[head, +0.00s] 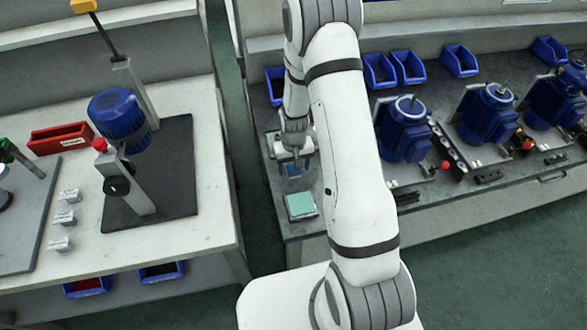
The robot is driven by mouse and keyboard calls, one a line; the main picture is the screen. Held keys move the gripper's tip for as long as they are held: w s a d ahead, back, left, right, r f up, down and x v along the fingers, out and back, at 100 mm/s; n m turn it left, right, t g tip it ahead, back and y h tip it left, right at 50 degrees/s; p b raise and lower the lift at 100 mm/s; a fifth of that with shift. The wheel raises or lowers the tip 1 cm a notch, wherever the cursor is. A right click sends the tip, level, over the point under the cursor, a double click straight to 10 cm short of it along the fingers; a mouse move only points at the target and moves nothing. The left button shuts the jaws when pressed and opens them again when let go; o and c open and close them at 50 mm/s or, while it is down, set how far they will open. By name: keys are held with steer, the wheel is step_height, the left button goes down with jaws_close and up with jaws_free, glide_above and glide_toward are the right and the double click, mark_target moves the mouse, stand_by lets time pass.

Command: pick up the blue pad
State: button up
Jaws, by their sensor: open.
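A small blue pad (293,171) shows on the grey bench just below my gripper, partly hidden by the fingers. My gripper (290,166) is open and points down over it at the left end of the bench. I cannot tell whether the fingers touch the pad. A light teal square block (300,205) with a pale edge lies closer to the front edge, just below the gripper in the picture.
Blue motors (404,130) stand along the grey bench (470,196) to the right. Blue bins (379,70) line its back. A white table (190,240) at left holds another blue motor (117,112) and a red bin (60,138). A floor gap separates the benches.

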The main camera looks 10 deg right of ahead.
steer(key=shift+f, duration=0.45)
steer(key=c, duration=1.1)
